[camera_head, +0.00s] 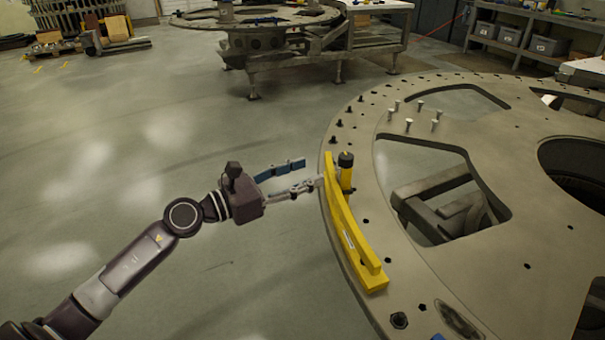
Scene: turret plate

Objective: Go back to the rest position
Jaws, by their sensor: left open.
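My left gripper (300,176) shows in the head view at the left edge of the large round turret plate (405,245). Its two fingers are spread apart and nothing is between them. The lower fingertip is close to a yellow curved tool (347,230) lying along the plate's rim; I cannot tell whether they touch. A yellow cylinder with a black top (346,172) stands upright beside the tool's upper end. My right gripper is not in view.
Several light pegs (408,124) stand on the plate near its cut-outs. A second round plate on a stand (262,45) is at the back. A shelf with grey bins (545,45) is at the back right. The floor (130,150) on the left is clear.

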